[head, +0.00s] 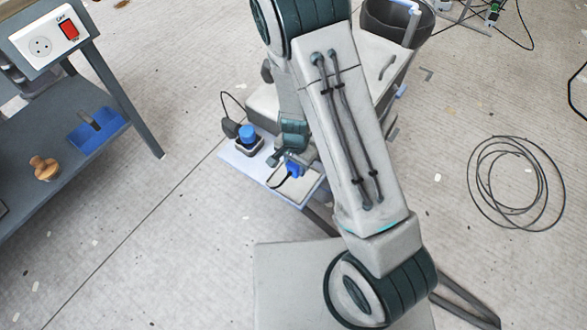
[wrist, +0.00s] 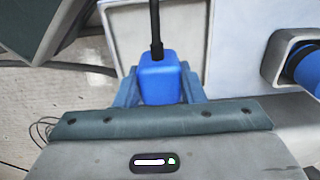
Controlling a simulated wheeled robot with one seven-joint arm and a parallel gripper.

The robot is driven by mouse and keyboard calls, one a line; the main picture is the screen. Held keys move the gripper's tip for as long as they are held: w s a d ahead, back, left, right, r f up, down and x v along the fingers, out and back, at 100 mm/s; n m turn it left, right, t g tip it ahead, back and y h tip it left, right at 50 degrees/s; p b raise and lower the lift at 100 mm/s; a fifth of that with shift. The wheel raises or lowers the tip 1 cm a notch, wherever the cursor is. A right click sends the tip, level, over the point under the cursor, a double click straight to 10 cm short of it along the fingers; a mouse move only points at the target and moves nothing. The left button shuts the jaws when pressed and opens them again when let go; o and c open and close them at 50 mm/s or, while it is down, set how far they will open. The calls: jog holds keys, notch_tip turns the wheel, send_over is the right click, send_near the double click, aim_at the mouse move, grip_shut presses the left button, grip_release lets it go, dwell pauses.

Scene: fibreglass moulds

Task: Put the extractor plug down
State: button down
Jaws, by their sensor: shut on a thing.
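The extractor plug is a blue block with a black cable (wrist: 160,80), and in the head view it shows as a small blue patch (head: 293,170) partly hidden by my arm. My gripper (wrist: 160,92) is shut on it, one finger on each side; in the head view my gripper (head: 290,160) is largely covered by my own links. The plug is over a pale board (head: 240,158). The picture does not show clearly whether it touches the board.
A second blue plug (head: 247,133) stands in a grey socket box (wrist: 275,62) close by on the board. A bench at left carries a socket and red switch (head: 68,29), with a blue tray (head: 97,130) and wooden piece (head: 45,168) below. A coiled cable (head: 515,182) lies on the floor.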

aim_at(294, 173)
jog(key=f+b, duration=0.3)
jog(key=f, duration=0.1)
jog(key=shift+s+a, duration=0.1)
jog(key=shift+a, duration=0.2)
jog(key=shift+r, duration=0.1)
jog(key=c, duration=0.9)
grip_release()
